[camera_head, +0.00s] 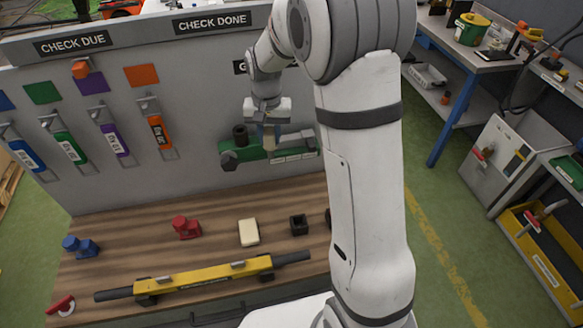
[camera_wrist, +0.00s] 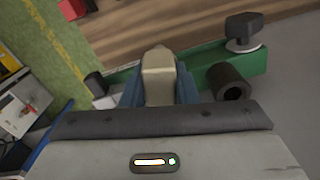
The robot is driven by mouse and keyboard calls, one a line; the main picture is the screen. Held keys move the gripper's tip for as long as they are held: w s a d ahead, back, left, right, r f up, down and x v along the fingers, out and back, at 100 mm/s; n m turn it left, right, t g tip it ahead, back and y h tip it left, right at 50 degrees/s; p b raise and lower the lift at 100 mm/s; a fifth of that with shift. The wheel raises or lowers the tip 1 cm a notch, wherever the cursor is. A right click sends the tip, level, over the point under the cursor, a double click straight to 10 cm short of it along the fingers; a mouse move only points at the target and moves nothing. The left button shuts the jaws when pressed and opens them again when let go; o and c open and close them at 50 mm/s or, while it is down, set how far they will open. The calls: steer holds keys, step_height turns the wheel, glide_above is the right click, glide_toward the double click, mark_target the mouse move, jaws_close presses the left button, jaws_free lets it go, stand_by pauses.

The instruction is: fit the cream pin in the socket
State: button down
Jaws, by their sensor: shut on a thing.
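My gripper (camera_head: 268,128) is shut on the cream pin (camera_head: 269,141), in front of the grey panel at the green fixture (camera_head: 229,152). In the wrist view the cream pin (camera_wrist: 158,72) sticks out between the blue-grey fingers (camera_wrist: 158,94), over the green fixture (camera_wrist: 200,62). A dark hollow cylinder (camera_wrist: 229,82), which looks like a socket, is on the fixture to the right of the pin, apart from it. In the head view this cylinder (camera_head: 240,134) is just left of my gripper. A black knob (camera_wrist: 243,28) is at the fixture's end. Whether the pin touches the fixture cannot be told.
On the wooden bench (camera_head: 120,255) are a cream block (camera_head: 248,232), a black hollow block (camera_head: 298,224), red (camera_head: 186,228) and blue (camera_head: 80,247) pieces, and a yellow bar (camera_head: 205,278). Tagged handles (camera_head: 160,134) hang on the panel at left.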

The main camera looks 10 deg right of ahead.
steer(key=shift+w+a+r+m+p, duration=0.4)
steer(key=shift+w+a+r, duration=0.7)
steer(key=shift+r, duration=1.35)
steer(key=shift+w+a+r+m+p, duration=0.15)
steer(key=shift+w+a+r+m, duration=0.9)
steer(key=shift+r, duration=1.45)
steer(key=shift+w+a+r+m+p, duration=0.2)
steer(key=shift+w+a+r, duration=0.55)
steer(key=shift+a+r, duration=1.25)
steer(key=shift+d+r, duration=0.45)
steer(key=shift+r, duration=0.05)
step_height(320, 180, down, 6)
steer(key=b, duration=0.4)
steer(key=shift+s+f+b, duration=0.1)
steer(key=shift+f+b, duration=0.1)
steer(key=shift+b, duration=0.1)
steer(key=shift+p, duration=0.35)
steer(key=shift+f+b, duration=1.8)
steer(key=shift+f, duration=1)
steer(key=c, duration=1.1)
jaws_free()
